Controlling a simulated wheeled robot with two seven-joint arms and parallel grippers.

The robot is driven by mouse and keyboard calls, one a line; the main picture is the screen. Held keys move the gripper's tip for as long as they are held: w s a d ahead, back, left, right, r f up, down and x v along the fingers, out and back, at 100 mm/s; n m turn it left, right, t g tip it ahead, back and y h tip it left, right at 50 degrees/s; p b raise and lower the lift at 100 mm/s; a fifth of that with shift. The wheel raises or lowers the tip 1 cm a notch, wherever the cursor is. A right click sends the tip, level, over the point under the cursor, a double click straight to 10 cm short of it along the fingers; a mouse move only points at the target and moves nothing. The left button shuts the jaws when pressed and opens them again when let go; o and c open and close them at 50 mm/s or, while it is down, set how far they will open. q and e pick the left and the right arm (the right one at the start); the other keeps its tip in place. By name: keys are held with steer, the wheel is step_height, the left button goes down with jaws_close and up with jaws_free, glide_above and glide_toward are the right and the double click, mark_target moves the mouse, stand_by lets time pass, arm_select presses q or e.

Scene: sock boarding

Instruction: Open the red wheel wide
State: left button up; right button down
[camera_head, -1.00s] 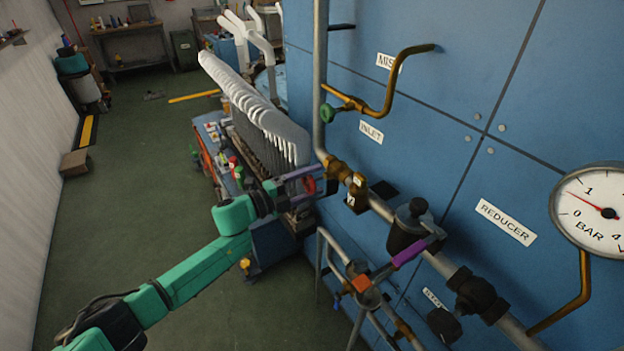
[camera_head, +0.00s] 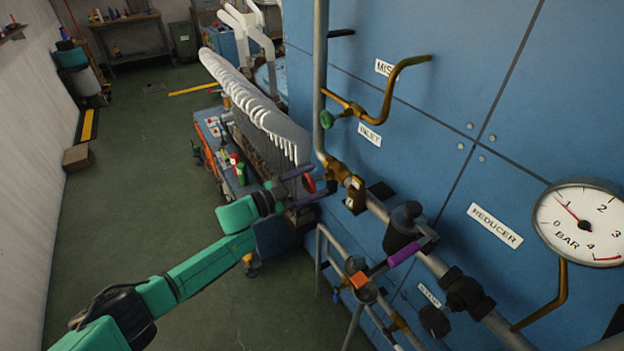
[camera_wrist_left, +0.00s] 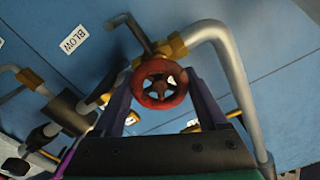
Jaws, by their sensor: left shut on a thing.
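The red wheel (camera_wrist_left: 159,85) shows in the left wrist view as a small spoked handwheel on a brass valve (camera_wrist_left: 172,47) joined to a grey pipe. In the head view the red wheel (camera_head: 309,183) is a small red disc left of the inlet valve on the blue wall. My left gripper (camera_wrist_left: 160,88) is shut on the wheel, with one purple finger on each side of its rim. In the head view my left gripper (camera_head: 305,188) reaches in from the left at the wheel. My right gripper is out of view.
A cart (camera_head: 222,150) with white sock forms stands behind my gripper.

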arm_select(q)
steer(key=n+p, duration=0.1)
steer(key=n, duration=0.3)
steer(key=shift+n, duration=0.3)
steer(key=n, duration=0.3)
steer(key=shift+w+n+p, duration=0.1)
steer(key=shift+n+p, duration=0.2)
steer(key=shift+p, duration=0.05)
steer(key=n, duration=0.4)
steer(key=shift+a, duration=0.1)
steer(key=shift+f+n, duration=0.15)
steer(key=shift+n, duration=1.65)
steer(key=o, duration=1.3)
steer(key=b+v, duration=0.1)
steer(key=v, duration=1.3)
steer(key=shift+a, duration=0.25)
